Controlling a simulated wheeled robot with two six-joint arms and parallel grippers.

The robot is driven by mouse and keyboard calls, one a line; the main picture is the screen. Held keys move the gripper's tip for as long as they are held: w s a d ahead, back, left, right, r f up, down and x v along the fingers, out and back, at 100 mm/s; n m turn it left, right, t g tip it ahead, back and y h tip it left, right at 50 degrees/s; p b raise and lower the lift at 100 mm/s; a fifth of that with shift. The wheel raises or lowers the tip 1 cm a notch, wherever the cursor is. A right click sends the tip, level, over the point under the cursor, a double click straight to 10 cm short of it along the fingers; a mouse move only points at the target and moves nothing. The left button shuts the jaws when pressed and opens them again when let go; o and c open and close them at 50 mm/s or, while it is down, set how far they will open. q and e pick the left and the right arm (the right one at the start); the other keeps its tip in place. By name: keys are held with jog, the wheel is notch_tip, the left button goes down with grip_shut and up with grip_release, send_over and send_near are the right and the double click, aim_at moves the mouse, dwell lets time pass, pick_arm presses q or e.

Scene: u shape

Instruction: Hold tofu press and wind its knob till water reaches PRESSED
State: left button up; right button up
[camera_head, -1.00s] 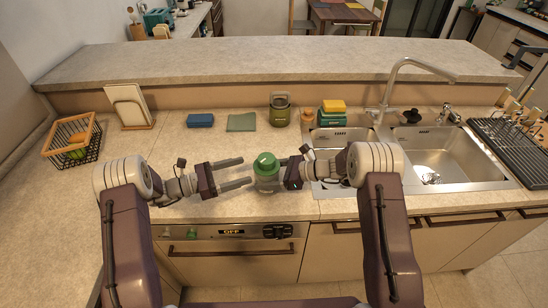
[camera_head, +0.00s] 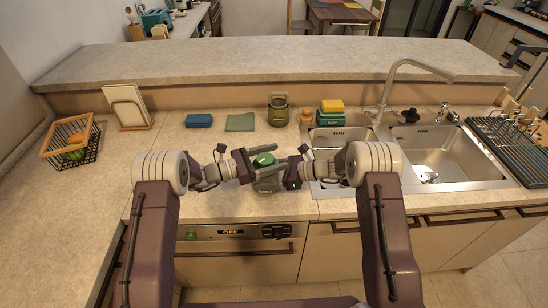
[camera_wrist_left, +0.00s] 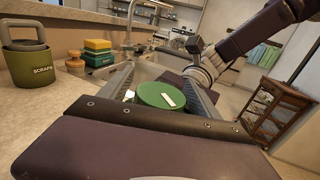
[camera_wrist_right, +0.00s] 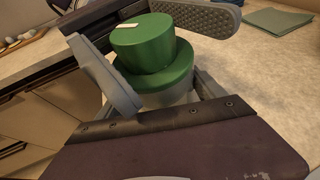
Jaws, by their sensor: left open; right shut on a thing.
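The tofu press (camera_head: 266,186) stands on the counter near its front edge, with a green round knob (camera_head: 264,159) on top bearing a white mark. My right gripper (camera_wrist_right: 160,98) is shut on the press body from the right. My left gripper (camera_head: 266,169) comes from the left and is open, its fingers on either side of the knob. In the left wrist view the knob (camera_wrist_left: 162,95) lies between these fingers; I cannot tell whether they touch it. The press's water level and PRESSED mark are hidden.
A wire basket (camera_head: 75,147) is at the left and a sink (camera_head: 437,152) at the right.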

pick_arm(q)
jog(key=c, duration=1.4)
jog(key=shift+o, duration=0.2)
jog(key=m+g, duration=0.2)
jog(key=g, duration=0.1)
jog(key=m+g, duration=0.1)
jog(key=g, duration=0.1)
jog(key=shift+s+d+h, duration=0.1)
jog(key=shift+s+h, duration=0.2)
jog(key=shift+h, duration=0.1)
jog(key=shift+s+m+g, duration=0.25)
jog(key=shift+m+g, duration=0.65)
jog(key=shift+g, duration=0.3)
jog(key=o, duration=1.4)
jog(key=shift+c, duration=0.2)
jog(key=a, duration=0.7)
jog(key=shift+w+a, duration=0.3)
